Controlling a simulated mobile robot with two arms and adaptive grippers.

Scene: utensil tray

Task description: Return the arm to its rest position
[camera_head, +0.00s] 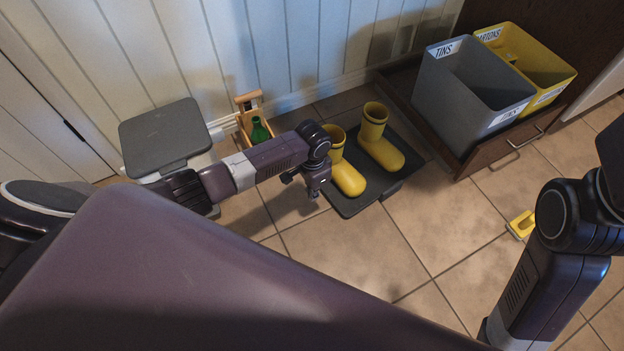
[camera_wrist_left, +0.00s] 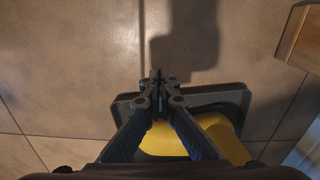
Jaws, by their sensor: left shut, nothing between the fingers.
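My left arm reaches in from the left in the head view. Its gripper (camera_head: 314,192) points down beside the left yellow boot (camera_head: 348,180), near the left edge of the dark boot tray (camera_head: 352,208). In the left wrist view the two fingers (camera_wrist_left: 157,76) meet at the tips, with nothing between them. Below them are the rim of the dark tray (camera_wrist_left: 228,92) and part of a yellow boot (camera_wrist_left: 165,140). My right arm shows at the right edge of the head view, but its gripper is out of sight.
A second yellow boot (camera_head: 383,150) stands on the tray. A wooden carrier (camera_head: 246,101) with a green bottle (camera_head: 259,131) is by the wall. A grey TINS bin (camera_head: 440,90) and a yellow bin (camera_head: 553,73) sit in an open drawer. A yellow object (camera_head: 520,225) lies on the floor.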

